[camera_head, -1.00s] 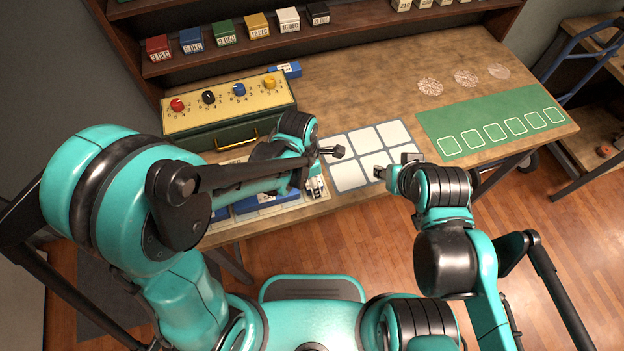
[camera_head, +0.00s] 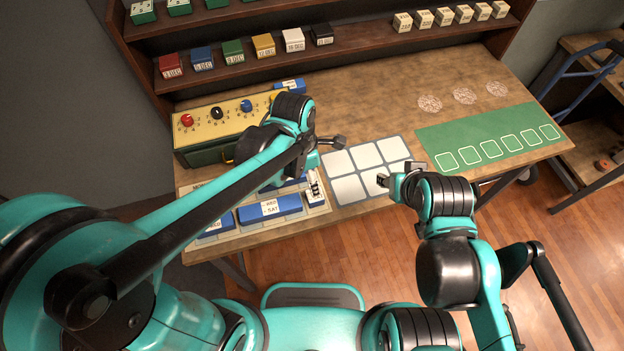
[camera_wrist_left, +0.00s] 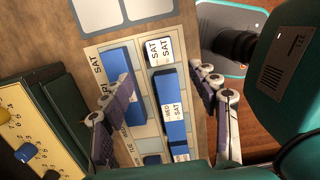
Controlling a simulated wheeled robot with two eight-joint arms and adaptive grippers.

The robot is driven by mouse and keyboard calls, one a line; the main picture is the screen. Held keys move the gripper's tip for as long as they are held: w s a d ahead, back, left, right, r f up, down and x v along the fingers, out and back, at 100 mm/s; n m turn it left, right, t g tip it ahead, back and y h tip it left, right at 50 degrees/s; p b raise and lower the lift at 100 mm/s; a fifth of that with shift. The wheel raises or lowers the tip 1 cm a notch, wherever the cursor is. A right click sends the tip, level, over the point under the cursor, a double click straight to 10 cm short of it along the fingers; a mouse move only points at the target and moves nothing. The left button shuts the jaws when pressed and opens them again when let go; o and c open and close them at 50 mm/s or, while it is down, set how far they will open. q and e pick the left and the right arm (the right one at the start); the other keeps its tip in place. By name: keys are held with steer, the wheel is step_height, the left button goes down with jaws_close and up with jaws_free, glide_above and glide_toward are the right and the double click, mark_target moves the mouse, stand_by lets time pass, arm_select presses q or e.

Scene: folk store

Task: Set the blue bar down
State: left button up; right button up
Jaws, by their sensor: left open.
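My left gripper (camera_head: 325,165) is open over the right end of the cream label board (camera_head: 242,234), at the table's front edge. A blue bar with WED and SAT labels (camera_head: 270,208) lies on the board. In the left wrist view this bar (camera_wrist_left: 170,105) lies between the spread fingers (camera_wrist_left: 163,112), apart from both as far as I can tell. A white SAT block (camera_wrist_left: 158,50) is at its end. Another blue bar (camera_wrist_left: 115,70) lies beside the left finger, partly hidden by it. A further blue bar (camera_head: 214,226) is at the board's left. My right gripper (camera_head: 397,175) is open and empty.
A yellow-topped dial box (camera_head: 205,127) stands behind the board, with a blue piece (camera_head: 289,86) behind it. A white-tiled mat (camera_head: 350,190) lies right of the board, then a green mat (camera_head: 480,137). Shelves of date blocks (camera_head: 265,45) run along the back.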

arm_select(q)
steer(key=shift+a+r, duration=0.15)
steer(key=shift+r, duration=0.3)
steer(key=s+a+r+m+t, duration=0.2)
steer(key=a+r+m+t, duration=0.1)
steer(key=a+m, duration=0.5)
steer(key=s+a+r+m+t+y, duration=0.1)
steer(key=s+a+r+m+t, duration=0.1)
steer(key=a+m, duration=0.6)
steer(key=r+m+t, duration=0.1)
steer(key=m, duration=0.4)
steer(key=shift+s+r+m+t, duration=0.3)
steer(key=shift+s+r+t, duration=0.1)
steer(key=shift+a+f, duration=0.1)
